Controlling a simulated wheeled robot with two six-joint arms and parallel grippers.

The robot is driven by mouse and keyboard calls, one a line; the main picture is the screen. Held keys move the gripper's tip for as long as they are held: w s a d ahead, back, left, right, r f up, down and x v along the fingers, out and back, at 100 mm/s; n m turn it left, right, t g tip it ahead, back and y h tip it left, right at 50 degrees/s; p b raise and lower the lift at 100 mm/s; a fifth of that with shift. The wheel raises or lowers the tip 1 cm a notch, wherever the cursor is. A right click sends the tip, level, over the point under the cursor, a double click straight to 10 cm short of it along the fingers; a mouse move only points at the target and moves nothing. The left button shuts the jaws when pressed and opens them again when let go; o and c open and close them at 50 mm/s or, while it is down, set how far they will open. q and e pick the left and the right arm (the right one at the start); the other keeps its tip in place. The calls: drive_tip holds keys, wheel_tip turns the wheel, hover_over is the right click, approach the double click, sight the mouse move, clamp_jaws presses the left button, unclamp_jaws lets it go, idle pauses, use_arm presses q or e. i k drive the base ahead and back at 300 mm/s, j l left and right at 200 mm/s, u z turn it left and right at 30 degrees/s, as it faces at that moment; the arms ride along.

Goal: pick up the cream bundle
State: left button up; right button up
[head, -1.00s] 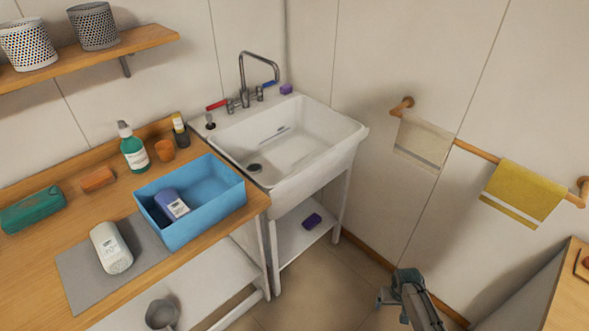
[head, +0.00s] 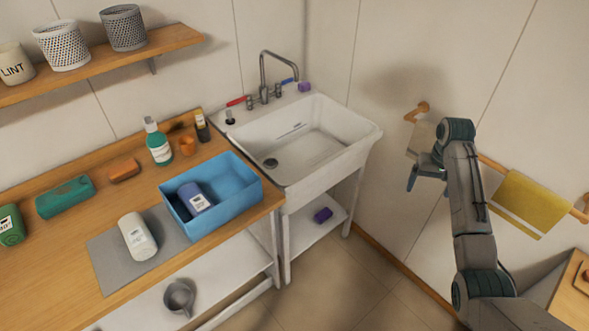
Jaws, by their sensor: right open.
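No loose cream bundle shows. A cream cloth (head: 421,136) hangs from the left part of a wooden wall rail (head: 490,162) in the head view. My right gripper (head: 424,180) is in front of the cloth, its jaws open and pointing down to the left. The gripper and my right arm hide the lower and right parts of the cloth. I cannot tell whether the fingers touch it. My left gripper is not in view.
A yellow towel (head: 530,203) hangs on the rail to the right. A white sink (head: 320,140) stands left of the arm. The wooden counter (head: 50,270) holds a blue bin (head: 245,195), bottles and a grey mat. A wooden surface (head: 570,295) is at lower right.

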sight(141, 244)
drive_tip(key=u, duration=1.3)
drive_tip(key=i+j, duration=0.1)
drive_tip(key=j, duration=0.5)
drive_tip(key=i+j, duration=0.1)
drive_tip(key=j, duration=0.5)
drive_tip(key=i+j+z, duration=0.1)
drive_tip(key=j, duration=0.5)
drive_tip(key=i+j, duration=0.2)
drive_tip(key=i, duration=0.05)
